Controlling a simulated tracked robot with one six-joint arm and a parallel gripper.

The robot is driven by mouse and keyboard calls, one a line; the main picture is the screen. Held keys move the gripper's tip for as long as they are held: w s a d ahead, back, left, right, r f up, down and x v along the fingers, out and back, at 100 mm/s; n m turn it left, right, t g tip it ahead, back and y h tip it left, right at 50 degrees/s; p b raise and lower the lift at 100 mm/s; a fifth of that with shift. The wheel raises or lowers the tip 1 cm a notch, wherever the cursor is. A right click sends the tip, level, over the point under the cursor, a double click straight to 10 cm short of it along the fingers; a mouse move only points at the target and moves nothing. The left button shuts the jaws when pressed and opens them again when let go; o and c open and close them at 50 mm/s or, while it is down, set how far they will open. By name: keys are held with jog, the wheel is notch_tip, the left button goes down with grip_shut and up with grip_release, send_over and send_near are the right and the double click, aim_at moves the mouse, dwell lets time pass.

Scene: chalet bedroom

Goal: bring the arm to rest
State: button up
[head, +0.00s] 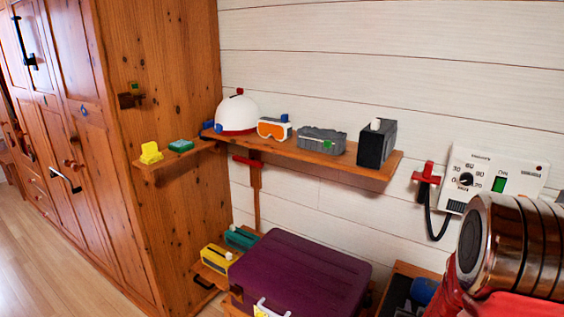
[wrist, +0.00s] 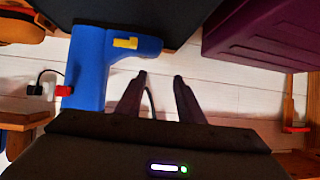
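My gripper (wrist: 161,76) shows in the wrist view with its two dark fingers apart. It is open, and I see nothing held between the fingers. A thin dark cord shows behind the gap. My gripper is not visible in the head view, where only a chrome and red part of my arm shows at the lower right. In the wrist view a blue, hair-dryer-like object (wrist: 90,70) with a yellow switch lies left of the fingers, apart from them. A purple suitcase (wrist: 265,35) is at the upper right.
The purple suitcase (head: 300,268) stands below a wooden wall shelf (head: 285,150) carrying a white helmet (head: 236,114), orange goggles (head: 273,129) and dark boxes. A white control box (head: 495,178) hangs on the wall near my arm. Free floor (head: 40,260) lies at the left by the wardrobe.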

jog(key=s+a+r+n+g+y, duration=0.1)
jog(key=s+a+r+n+y, duration=0.1)
jog(key=a+r, duration=0.6)
jog(key=s+a+r+n+g+y, duration=0.1)
jog(key=s+a+r+y, duration=0.15)
jog(key=a+r, duration=0.5)
jog(key=s+a+r+n+g, duration=0.1)
jog(key=s+a+r, duration=0.3)
jog(key=s, duration=0.5)
jog(key=s+a+r+n+g+y, duration=0.1)
jog(key=s+a+r+n+g, duration=0.1)
jog(key=s+a, duration=0.3)
jog(key=s+r, duration=0.1)
jog(key=s, duration=0.3)
jog(key=shift+r, duration=0.4)
jog(key=shift+a+y, duration=0.1)
jog(key=shift+y, duration=0.15)
jog(key=shift+c, duration=0.4)
